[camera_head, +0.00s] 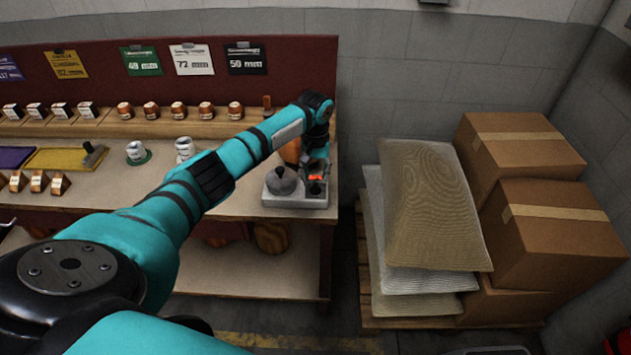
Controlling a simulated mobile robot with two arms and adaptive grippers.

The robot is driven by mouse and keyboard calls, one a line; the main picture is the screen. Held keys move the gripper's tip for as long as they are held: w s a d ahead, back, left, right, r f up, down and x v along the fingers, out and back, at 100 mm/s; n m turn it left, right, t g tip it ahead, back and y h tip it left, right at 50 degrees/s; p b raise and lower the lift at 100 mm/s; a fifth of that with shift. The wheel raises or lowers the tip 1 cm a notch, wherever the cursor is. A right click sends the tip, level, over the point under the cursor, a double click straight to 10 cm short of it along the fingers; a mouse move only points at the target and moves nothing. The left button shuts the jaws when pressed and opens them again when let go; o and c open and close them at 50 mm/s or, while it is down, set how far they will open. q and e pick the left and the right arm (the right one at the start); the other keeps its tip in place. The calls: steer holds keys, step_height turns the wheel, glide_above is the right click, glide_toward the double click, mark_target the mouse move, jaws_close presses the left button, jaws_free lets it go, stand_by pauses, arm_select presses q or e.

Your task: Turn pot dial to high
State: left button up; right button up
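A small grey pot (282,181) with a rounded lid sits on the left part of a pale grey base unit (295,201) at the right end of the workbench. A small dark part with an orange-red glow (315,178) shows at the right of the base; I cannot make out the dial or its setting. My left arm reaches across the bench from the left. My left gripper (316,170) points down over the right side of the base, close to the glow. Its fingers are too small and dark to tell whether they are open or touching anything. My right gripper is not in view.
The workbench (235,226) carries white spools (136,151), a yellow tray (66,159) and rows of small blocks. An orange-brown rounded object (291,151) stands behind the pot. Right of the bench, a pallet (385,308) holds stacked sacks (432,205) and cardboard boxes (555,232).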

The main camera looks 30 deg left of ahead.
mark_target(315, 186)
arm_select(q)
steer(key=shift+f, duration=1.85)
jaws_close()
